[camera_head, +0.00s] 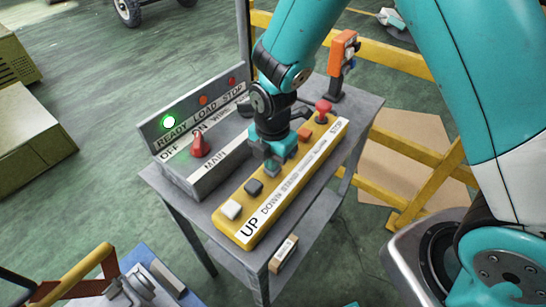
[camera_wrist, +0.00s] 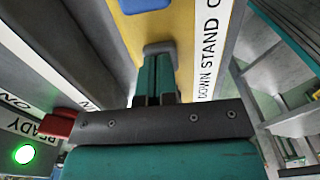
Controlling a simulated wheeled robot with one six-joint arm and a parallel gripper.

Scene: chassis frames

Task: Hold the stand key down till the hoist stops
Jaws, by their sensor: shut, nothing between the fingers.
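The yellow key box (camera_head: 236,226) lies on a grey stand, with keys labelled UP, DOWN, STAND and others. My gripper (camera_head: 270,167) is shut and empty, pointing down over the middle of the box. In the wrist view, the shut fingertips (camera_wrist: 157,56) meet a grey key (camera_wrist: 160,46) beside the word STAND. They look to be on it, but they hide most of it, and I cannot tell how far it is pressed. The lamp panel (camera_head: 190,117) shows a lit green READY lamp (camera_head: 168,122); the LOAD and STOP lamps look unlit. I cannot identify the hoist.
A white key (camera_head: 231,210) and a dark key (camera_head: 254,187) lie nearer on the box. A red button (camera_head: 324,106) stands at its far end. The red MAIN knob (camera_head: 199,144) is to the left. An orange device (camera_head: 343,50) and yellow rails (camera_head: 402,57) stand behind.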

